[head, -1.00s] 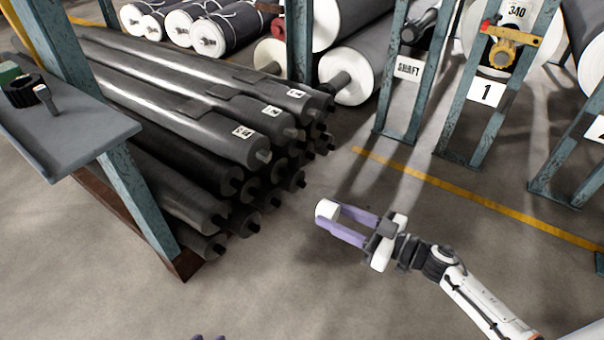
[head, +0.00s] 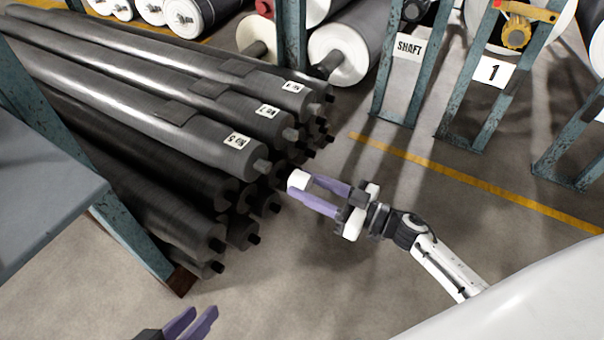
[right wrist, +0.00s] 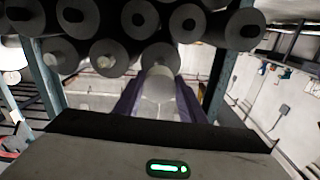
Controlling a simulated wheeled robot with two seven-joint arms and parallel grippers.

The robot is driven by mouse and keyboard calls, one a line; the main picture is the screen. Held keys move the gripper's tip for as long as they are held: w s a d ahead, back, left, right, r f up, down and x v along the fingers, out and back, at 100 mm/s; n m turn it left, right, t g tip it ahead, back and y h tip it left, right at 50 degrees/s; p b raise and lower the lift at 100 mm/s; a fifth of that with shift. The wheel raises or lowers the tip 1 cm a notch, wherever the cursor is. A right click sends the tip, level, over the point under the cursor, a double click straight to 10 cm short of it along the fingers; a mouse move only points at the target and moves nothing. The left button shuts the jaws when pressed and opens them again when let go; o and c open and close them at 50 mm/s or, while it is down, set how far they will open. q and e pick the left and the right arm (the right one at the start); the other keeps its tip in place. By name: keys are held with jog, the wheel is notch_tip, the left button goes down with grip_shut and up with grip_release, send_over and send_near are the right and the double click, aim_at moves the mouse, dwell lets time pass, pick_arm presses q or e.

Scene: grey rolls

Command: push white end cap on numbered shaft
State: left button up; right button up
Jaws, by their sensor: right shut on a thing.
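A white end cap (head: 298,180) is pinched between the purple fingers of my right gripper (head: 305,190). The cap also shows between the fingers in the right wrist view (right wrist: 158,86). It is close in front of the stacked shaft ends, right of the nearest labelled shaft's stub (head: 262,166). I cannot tell whether it touches any shaft. Three dark grey top shafts carry white number labels: the near one (head: 200,125), the middle one (head: 240,100) and the far one (head: 275,82). The digits are hard to read. My left gripper (head: 202,318) is open and empty at the bottom.
More dark shafts (head: 185,215) lie stacked below, with stubs sticking out. A blue rack post (head: 135,240) and a grey shelf (head: 45,205) stand at the left. Racks with "SHAFT" (head: 409,47) and "1" (head: 492,72) signs stand behind. Floor right of the stack is clear.

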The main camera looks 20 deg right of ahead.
aim_at(268, 170)
pick_arm(q)
jog(key=shift+s, duration=0.2)
pick_arm(e)
jog(key=shift+s, duration=0.2)
jog(key=shift+r, duration=0.1)
jog(key=shift+s+p, duration=0.15)
jog(key=shift+p, duration=0.2)
jog(key=x, duration=0.4)
jog(key=shift+b+x, duration=0.3)
jog(key=shift+x, duration=0.55)
pick_arm(q)
jog(key=shift+a+f, duration=0.1)
jog(key=shift+r+p, duration=0.7)
dwell(0.6)
dwell(0.3)
jog(key=shift+f+b, duration=0.45)
jog(key=shift+b, duration=0.05)
pick_arm(e)
jog(key=shift+x, duration=2.3)
